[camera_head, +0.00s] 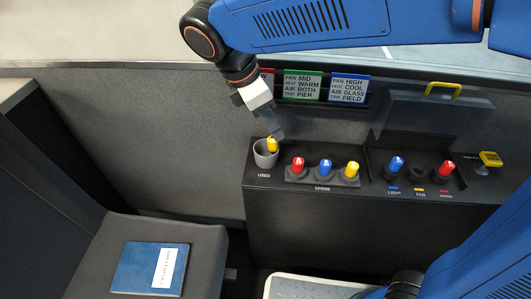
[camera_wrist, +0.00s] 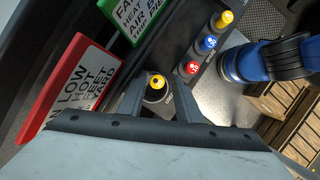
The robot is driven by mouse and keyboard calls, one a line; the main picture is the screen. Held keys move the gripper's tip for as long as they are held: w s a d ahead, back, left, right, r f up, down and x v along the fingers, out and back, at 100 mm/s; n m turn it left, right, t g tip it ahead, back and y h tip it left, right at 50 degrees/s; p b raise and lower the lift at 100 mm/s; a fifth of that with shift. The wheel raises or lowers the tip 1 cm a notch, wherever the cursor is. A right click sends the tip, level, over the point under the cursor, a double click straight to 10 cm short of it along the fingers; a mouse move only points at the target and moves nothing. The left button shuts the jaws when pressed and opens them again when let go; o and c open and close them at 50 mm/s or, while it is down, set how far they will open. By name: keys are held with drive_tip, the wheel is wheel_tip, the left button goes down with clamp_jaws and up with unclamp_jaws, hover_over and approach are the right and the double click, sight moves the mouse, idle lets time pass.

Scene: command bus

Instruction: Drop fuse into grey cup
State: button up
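The grey cup (camera_head: 265,160) stands at the left end of the dark console, above the label USED. A yellow fuse (camera_head: 271,145) stands in it, its top showing above the rim. In the wrist view the yellow fuse (camera_wrist: 157,81) shows end-on inside the cup (camera_wrist: 158,97). My gripper (camera_head: 279,135) is just above the cup, pointing down. In the wrist view its fingers (camera_wrist: 160,98) are spread apart, with the fuse and cup showing between them and a gap on each side. The fuse's lower end is hidden in the cup.
Red, blue and yellow spare fuses (camera_head: 322,172) stand right of the cup. Further right are a blue fuse (camera_head: 396,165), an empty FAN socket (camera_head: 417,173) and a red fuse (camera_head: 446,168). A raised lid (camera_head: 425,115) with a yellow handle stands behind. Label cards (camera_head: 303,86) hang behind my gripper.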

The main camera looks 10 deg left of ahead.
drive_tip(key=shift+w+a+r, duration=0.1)
drive_tip(key=shift+r, duration=0.05)
drive_tip(key=shift+a+r, duration=0.1)
drive_tip(key=shift+r, duration=0.2)
drive_tip(key=v, duration=1.6)
drive_tip(key=shift+r, duration=0.25)
drive_tip(key=w+d+f+m+y, duration=0.15)
drive_tip(key=d+m, duration=0.25)
drive_tip(key=d, duration=0.4)
drive_tip(key=w+d+f+m, duration=0.1)
drive_tip(key=d+f+m, duration=0.2)
drive_tip(key=d, duration=0.6)
drive_tip(key=w+d+f+m+y, duration=0.1)
drive_tip(key=d+f+m, duration=0.25)
drive_tip(key=d, duration=0.45)
drive_tip(key=s+d+f+m+t, duration=0.1)
drive_tip(key=s+d+f+m, duration=0.3)
drive_tip(key=d+f+m, duration=0.2)
drive_tip(key=s+d+f+m+t+y, duration=0.1)
drive_tip(key=s+d+f+m, duration=0.4)
drive_tip(key=d, duration=0.5)
wheel_tip(320, 180, down, 2)
drive_tip(key=shift+s+d+f+m, duration=0.1)
drive_tip(key=shift+s+d+m, duration=0.2)
drive_tip(key=shift+m, duration=0.95)
